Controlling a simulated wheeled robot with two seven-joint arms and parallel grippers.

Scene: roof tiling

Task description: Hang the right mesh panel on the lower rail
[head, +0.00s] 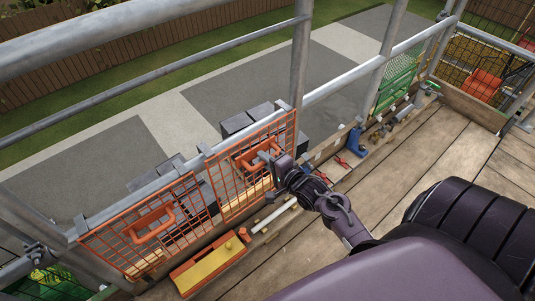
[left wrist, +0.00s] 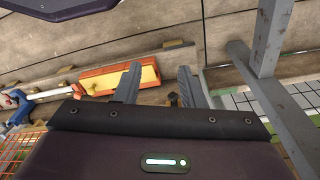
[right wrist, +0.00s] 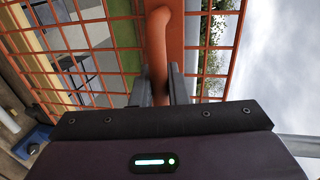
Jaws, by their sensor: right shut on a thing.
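The right mesh panel (head: 236,178) is an orange grid with a handle, standing along the guard rail. Its top edge is at the lower rail (head: 328,90); I cannot tell whether its hooks sit over the rail. My right gripper (head: 268,163) is shut on the panel's handle, and the orange handle (right wrist: 158,45) shows between its fingers in the right wrist view. The left mesh panel (head: 178,208), also orange, is beside it to the left, along the same rail. My left gripper (left wrist: 158,88) is out of the head view; its fingers are apart and empty in its wrist view.
A blue tool (head: 356,143) and small items lie along the toe board. A grey post (head: 300,55) rises beside the right panel. Planks at right are clear.

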